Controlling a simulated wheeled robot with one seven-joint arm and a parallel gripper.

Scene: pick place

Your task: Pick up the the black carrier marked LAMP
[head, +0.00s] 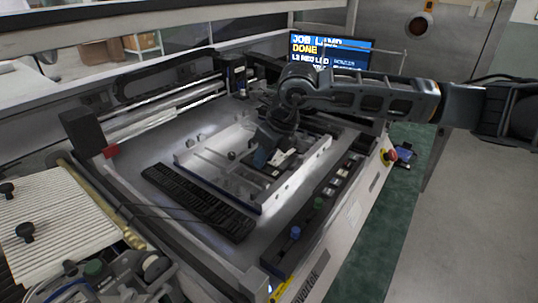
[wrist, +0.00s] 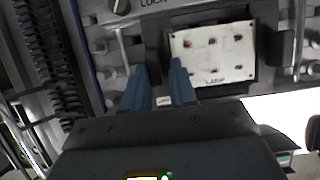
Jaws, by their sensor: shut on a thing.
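The black carrier (wrist: 266,62) marked LAMP holds a white plate (wrist: 212,55) with several small reddish and dark spots and the lettering at its lower edge. In the head view the carrier (head: 284,162) sits in the pale metal fixture, partly hidden by my arm. My gripper (wrist: 158,75) has blue fingers, shut on the carrier's black left edge in the wrist view. In the head view my gripper (head: 264,155) reaches down at the carrier's left side. Whether the carrier is lifted off the fixture cannot be told.
The fixture's metal wall (head: 290,185) stands close around the carrier. A black slatted strip (head: 200,200) lies to the left. A screen (head: 330,52) reading DONE stands behind.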

